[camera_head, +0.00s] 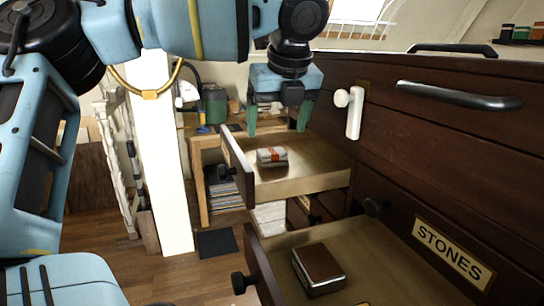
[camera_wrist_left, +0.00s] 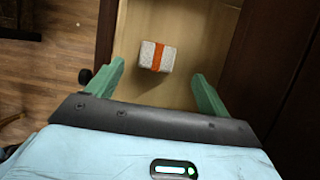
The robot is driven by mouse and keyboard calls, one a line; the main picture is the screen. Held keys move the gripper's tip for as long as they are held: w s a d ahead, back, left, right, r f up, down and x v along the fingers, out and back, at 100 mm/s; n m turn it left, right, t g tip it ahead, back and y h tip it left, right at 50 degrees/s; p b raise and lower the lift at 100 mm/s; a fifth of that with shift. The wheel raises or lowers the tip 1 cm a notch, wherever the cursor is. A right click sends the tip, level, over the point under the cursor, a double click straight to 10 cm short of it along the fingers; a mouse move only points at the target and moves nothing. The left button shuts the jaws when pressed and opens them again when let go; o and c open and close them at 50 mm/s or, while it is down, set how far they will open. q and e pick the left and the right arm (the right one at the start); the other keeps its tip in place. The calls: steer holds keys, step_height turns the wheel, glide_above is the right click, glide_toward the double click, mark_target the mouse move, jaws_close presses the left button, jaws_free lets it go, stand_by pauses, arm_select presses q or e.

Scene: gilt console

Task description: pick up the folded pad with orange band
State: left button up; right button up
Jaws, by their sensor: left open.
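The folded pad with orange band (camera_head: 271,157) is pale grey and lies in an open upper drawer (camera_head: 310,176). In the left wrist view the pad (camera_wrist_left: 148,56) lies on the bare drawer floor (camera_wrist_left: 190,22), its orange band across the middle. My left gripper (camera_head: 277,130) hangs over this drawer, above the pad and apart from it. Its two green fingers are spread. In the wrist view the pad appears beyond and between the fingertips (camera_wrist_left: 158,72). My right gripper is not in view.
The dark cabinet (camera_head: 440,150) stands at the right, with a white handle-like fitting (camera_head: 354,112) near the upper drawer. A white post (camera_head: 165,160) stands at the left.

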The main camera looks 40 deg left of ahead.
mark_target(272, 150)
arm_select(q)
steer(key=shift+w+a+f, duration=0.15)
steer(key=shift+w+f, duration=0.05)
steer(key=shift+f, duration=0.35)
steer(key=shift+a+f, duration=0.1)
steer(key=shift+f, duration=0.1)
steer(key=x, duration=0.4)
steer(key=shift+s+a+f+p, duration=0.1)
steer(key=shift+s+f+p, duration=0.1)
steer(key=shift+f+p, duration=0.15)
steer(key=shift+c, duration=1.4)
steer(key=c, duration=0.8)
steer(key=shift+r, duration=0.1)
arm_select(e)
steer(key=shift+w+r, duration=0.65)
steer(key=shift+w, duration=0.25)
